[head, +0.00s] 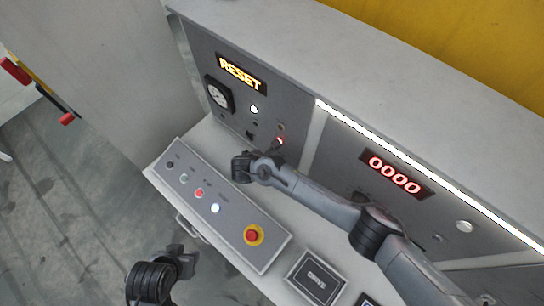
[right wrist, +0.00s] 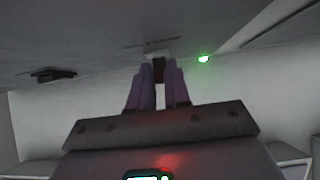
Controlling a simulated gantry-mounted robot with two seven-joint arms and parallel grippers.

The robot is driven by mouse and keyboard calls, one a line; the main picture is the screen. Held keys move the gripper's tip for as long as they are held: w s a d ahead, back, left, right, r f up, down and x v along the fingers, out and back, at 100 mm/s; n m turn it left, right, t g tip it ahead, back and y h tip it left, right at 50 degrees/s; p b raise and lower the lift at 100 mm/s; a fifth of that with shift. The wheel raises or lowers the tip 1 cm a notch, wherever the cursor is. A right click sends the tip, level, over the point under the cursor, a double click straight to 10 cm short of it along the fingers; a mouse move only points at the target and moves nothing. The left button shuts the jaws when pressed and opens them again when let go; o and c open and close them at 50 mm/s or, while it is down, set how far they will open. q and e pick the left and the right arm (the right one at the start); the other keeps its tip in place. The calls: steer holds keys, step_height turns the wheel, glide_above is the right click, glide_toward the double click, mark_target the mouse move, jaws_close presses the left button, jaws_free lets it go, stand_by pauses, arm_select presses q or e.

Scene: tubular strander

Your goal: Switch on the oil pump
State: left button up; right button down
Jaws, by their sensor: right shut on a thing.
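The upright grey panel (head: 296,75) carries a lit RESET sign, a round gauge (head: 218,96), a white lamp (head: 254,108) and a red-lit lamp (head: 280,142). My right gripper (head: 277,153) is at the lower part of this panel, mostly hidden by its own wrist. In the right wrist view my right gripper's purple fingers (right wrist: 158,85) are shut on a small dark switch knob (right wrist: 158,69) at the panel. Printed text beside the knob is too small to read. A green lamp (right wrist: 203,58) glows right of it. My left gripper (head: 183,250) is at the bottom left, its jaws unclear.
A sloped console (head: 215,190) with several small buttons and a red emergency stop (head: 252,235) lies below my right wrist. A DRIVE box (head: 314,278) and a red 0000 display (head: 396,174) are to the right. The floor at left is open.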

steer(key=shift+w+r+g+y+p, duration=0.1)
steer(key=shift+r+g+y+p, duration=0.15)
steer(key=shift+g+y+p, duration=0.4)
steer(key=shift+t, duration=0.25)
steer(key=c, duration=1.1)
jaws_free()
steer(key=shift+d, duration=0.1)
steer(key=shift+p+v, duration=0.7)
steer(key=shift+v, duration=4.65)
